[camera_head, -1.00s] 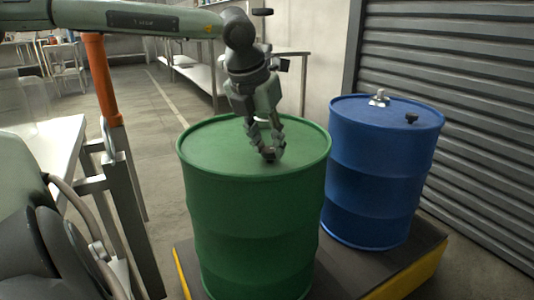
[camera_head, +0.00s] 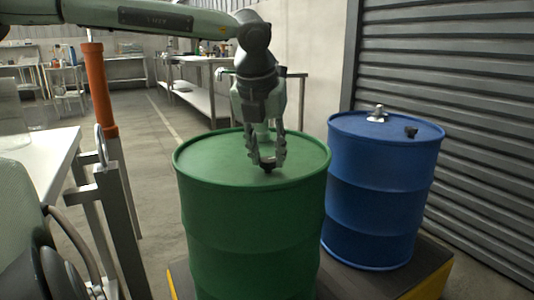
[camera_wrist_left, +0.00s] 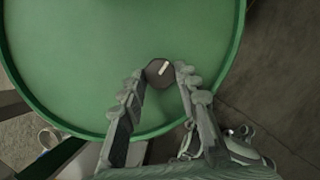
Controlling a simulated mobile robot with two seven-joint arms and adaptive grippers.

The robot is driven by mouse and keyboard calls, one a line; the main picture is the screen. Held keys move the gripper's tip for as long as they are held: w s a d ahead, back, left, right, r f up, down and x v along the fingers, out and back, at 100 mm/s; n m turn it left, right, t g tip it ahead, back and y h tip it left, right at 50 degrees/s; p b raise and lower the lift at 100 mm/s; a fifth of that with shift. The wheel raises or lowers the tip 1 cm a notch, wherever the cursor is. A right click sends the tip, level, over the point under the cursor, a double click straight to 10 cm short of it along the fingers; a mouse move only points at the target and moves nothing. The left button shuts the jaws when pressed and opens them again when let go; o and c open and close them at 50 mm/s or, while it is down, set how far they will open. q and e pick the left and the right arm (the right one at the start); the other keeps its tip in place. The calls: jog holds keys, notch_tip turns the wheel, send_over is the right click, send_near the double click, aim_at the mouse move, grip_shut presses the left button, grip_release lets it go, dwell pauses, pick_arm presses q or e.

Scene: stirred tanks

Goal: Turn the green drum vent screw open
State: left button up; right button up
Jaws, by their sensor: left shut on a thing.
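The green drum (camera_head: 215,165) stands upright on a dark pallet with yellow edges. Its vent screw (camera_wrist_left: 160,71) is a dark round knob with a pale bar mark, near the rim of the lid. In the head view the screw (camera_head: 268,170) shows low between the fingertips. My left gripper (camera_head: 267,162) points down over the lid and is shut on the screw, with one finger on each side. In the left wrist view the fingertips of the left gripper (camera_wrist_left: 160,76) touch the knob's sides. My right gripper is not in view.
A blue drum (camera_head: 375,190) with a silver fitting (camera_head: 377,113) and a black knob (camera_head: 410,132) stands to the right. A grey shutter (camera_head: 460,90) is behind it. An orange post (camera_head: 100,90) and a metal frame stand at left.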

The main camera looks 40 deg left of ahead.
pick_arm(q)
jog(key=o, duration=1.2)
jog(key=shift+c, duration=0.2)
jog(key=v, duration=1.2)
jog(key=shift+d, duration=0.1)
